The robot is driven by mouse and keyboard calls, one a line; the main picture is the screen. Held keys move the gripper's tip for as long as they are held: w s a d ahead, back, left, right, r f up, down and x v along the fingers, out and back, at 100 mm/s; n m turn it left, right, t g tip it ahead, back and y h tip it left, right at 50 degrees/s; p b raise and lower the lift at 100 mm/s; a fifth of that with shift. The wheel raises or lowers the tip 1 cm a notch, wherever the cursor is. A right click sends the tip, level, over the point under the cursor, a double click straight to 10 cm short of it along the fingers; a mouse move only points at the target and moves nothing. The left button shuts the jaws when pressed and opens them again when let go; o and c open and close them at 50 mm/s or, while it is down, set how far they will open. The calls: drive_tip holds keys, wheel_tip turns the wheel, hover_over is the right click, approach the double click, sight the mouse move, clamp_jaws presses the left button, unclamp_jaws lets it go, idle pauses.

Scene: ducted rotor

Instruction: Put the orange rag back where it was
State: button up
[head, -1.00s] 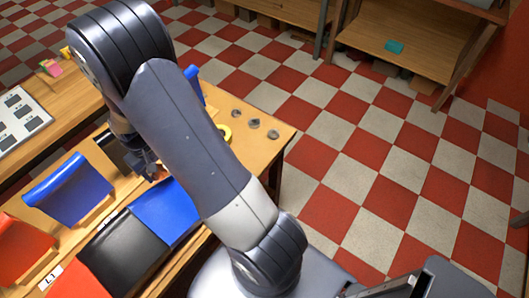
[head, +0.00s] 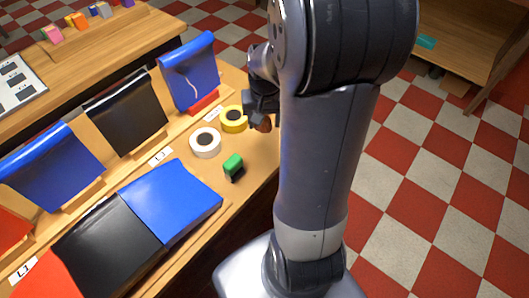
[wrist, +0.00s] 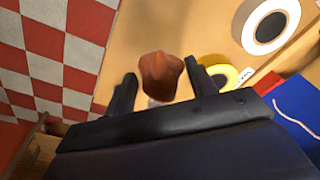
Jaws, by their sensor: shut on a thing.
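The orange rag is a small crumpled reddish-orange lump (wrist: 160,76) between my two dark fingers in the wrist view. My gripper (wrist: 160,82) is shut on it. In the head view my gripper (head: 262,108) is at the right end of the wooden table, just right of the yellow tape roll (head: 233,119). A bit of the rag (head: 264,125) shows below the fingers there. The wrist view shows tabletop behind the rag; I cannot tell the height of the gap. My arm hides part of the table's right end in the head view.
Blue and black sheets (head: 125,112) hang on a tilted rack behind. Blue, black and red panels lie in front. The table's edge and checkered floor (head: 420,150) are at the right.

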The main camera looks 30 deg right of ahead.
sight(264, 148)
wheel_tip(264, 148, down, 10)
drive_tip(key=shift+r+b, duration=0.1)
drive_tip(key=shift+b, duration=0.25)
drive_tip(key=shift+f, duration=0.2)
drive_tip(key=o, duration=1)
drive_tip(key=shift+r, duration=0.2)
drive_tip(key=r, duration=0.4)
drive_tip(key=s+r+p, duration=0.1)
drive_tip(key=r, duration=0.7)
drive_tip(key=shift+s+a, duration=0.15)
drive_tip(key=shift+a, duration=0.05)
